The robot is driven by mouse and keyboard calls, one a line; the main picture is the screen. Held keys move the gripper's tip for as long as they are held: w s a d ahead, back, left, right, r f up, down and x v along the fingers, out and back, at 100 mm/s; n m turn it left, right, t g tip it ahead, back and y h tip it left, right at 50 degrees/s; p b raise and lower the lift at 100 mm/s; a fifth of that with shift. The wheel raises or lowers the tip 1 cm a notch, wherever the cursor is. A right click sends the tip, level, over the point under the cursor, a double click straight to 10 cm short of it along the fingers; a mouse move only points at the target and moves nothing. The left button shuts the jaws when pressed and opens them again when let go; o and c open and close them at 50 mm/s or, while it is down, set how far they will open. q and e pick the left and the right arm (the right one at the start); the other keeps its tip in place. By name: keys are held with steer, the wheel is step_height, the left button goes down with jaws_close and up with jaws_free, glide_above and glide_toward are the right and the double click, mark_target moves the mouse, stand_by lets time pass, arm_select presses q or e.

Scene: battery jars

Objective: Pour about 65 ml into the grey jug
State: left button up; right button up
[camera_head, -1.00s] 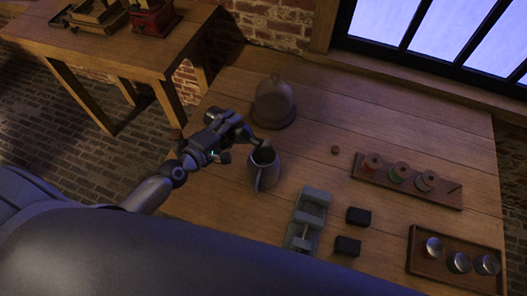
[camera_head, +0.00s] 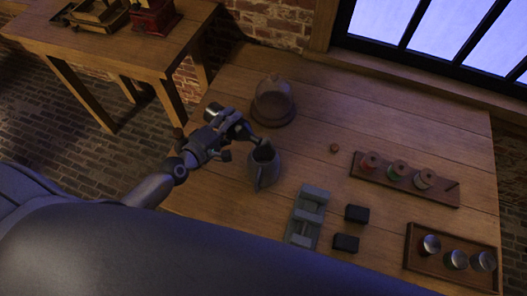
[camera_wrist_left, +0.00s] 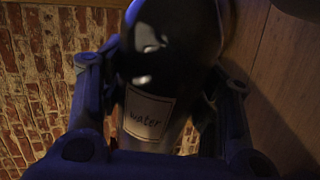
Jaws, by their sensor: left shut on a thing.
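The grey jug (camera_head: 265,172) stands upright on the wooden table, left of the vise, its dark mouth open upward. My left gripper (camera_head: 232,132) is just to its upper left, shut on a bottle (camera_head: 213,112). The bottle is tilted, with its narrow end near the jug's mouth. In the left wrist view the bottle (camera_wrist_left: 150,118) is dark and glossy, with a label reading "water", between the fingers. I cannot see whether liquid is flowing or how much is in the jug. My right gripper is not in view.
A glass dome (camera_head: 273,102) stands behind the jug. A grey vise (camera_head: 307,216) and two black blocks (camera_head: 357,214) are to its right. A rack of colored spools (camera_head: 404,178) and a tray with metal-lidded jars (camera_head: 449,262) lie further right.

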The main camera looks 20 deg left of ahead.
arm_select(q)
steer(key=shift+r+p, duration=0.5)
steer(key=shift+p, duration=0.2)
steer(key=shift+w+a+r+m+y+p, duration=0.1)
steer(key=shift+a+r+m+y+p, duration=0.15)
steer(key=shift+m+p, duration=0.3)
steer(key=shift+d+r+m+p, duration=0.1)
steer(key=shift+r+m+p, duration=0.2)
steer(key=shift+p, duration=0.5)
stand_by(0.9)
steer(key=f+b, duration=0.1)
steer(key=f+n+b, duration=0.1)
steer(key=b, duration=0.1)
steer(key=n+b, duration=0.1)
steer(key=b, duration=0.1)
steer(key=shift+a+f, duration=0.25)
steer(key=shift+f, duration=0.15)
steer(key=shift+w+r, duration=0.1)
steer(key=shift+r, duration=0.05)
steer(key=f+n+h+b, duration=0.1)
steer(key=b, duration=0.2)
steer(key=shift+f, duration=0.35)
steer(key=shift+f+n+b, duration=0.3)
steer(key=shift+n+b, duration=0.05)
steer(key=shift+b, duration=0.35)
steer(key=shift+h, duration=0.25)
